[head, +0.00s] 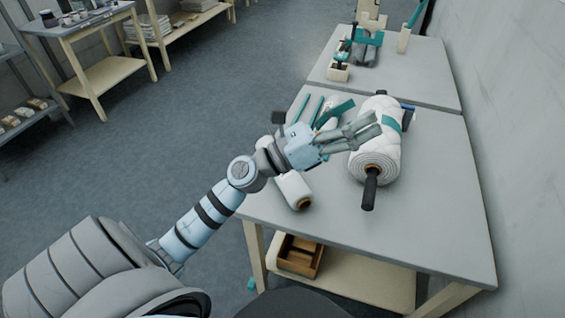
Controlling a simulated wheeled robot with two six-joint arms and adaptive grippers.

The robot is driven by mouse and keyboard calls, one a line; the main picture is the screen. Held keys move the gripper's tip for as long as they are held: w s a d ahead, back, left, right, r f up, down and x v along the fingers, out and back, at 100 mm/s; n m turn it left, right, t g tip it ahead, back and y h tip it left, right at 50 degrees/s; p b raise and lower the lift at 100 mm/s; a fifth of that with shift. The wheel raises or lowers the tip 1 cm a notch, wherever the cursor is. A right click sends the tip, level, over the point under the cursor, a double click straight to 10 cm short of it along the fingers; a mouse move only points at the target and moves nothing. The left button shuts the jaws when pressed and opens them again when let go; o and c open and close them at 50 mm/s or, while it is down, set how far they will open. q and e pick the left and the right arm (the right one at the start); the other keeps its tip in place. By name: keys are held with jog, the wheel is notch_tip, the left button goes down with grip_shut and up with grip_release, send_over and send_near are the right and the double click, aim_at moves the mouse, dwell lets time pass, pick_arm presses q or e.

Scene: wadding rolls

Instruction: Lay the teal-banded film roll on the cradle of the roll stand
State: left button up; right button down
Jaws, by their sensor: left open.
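A large white roll with a teal band (389,140) lies on the near grey table, with a dark rod sticking out of its front end. My left gripper (373,126) is open and empty, its fingers pointing right and overlapping the left side of this roll in the head view. I cannot tell whether they touch it. A smaller white roll (294,189) with a brown core lies to the left, partly hidden behind my left arm. I cannot make out the roll stand's cradle for certain. My right gripper is not in view.
Teal strips (315,111) lie at the near table's (430,225) left edge. A second table (425,75) behind it holds teal and cream fixtures (366,40). A wooden box (300,256) sits on the lower shelf. The near table's front right is clear, beside a wall.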

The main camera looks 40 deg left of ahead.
pick_arm(q)
notch_tip(320, 180, down, 10)
jog(key=w+a+f+m+g+y, duration=0.1)
jog(key=m+g+y, duration=0.2)
jog(key=m+g, duration=1.1)
jog(key=s+a+f+m+y, duration=0.1)
jog(key=a+m+y, duration=0.15)
jog(key=a, duration=0.35)
jog(key=s+a+f+m+g+y, duration=0.1)
jog(key=a+y, duration=0.2)
jog(key=a, duration=0.3)
jog(key=s+a+f+m+y, duration=0.1)
jog(key=a+f+m+y, duration=0.15)
jog(key=a, duration=0.35)
jog(key=shift+g+y, duration=0.3)
jog(key=shift+y, duration=0.2)
jog(key=b+x, duration=0.1)
jog(key=x, duration=0.3)
jog(key=a+b+x, duration=0.1)
jog(key=x, duration=0.3)
jog(key=b+x, duration=0.1)
jog(key=x, duration=0.4)
jog(key=shift+w+a+b, duration=0.2)
jog(key=shift+w+b, duration=0.1)
jog(key=shift+w, duration=0.1)
grip_shut()
jog(key=shift+r, duration=0.15)
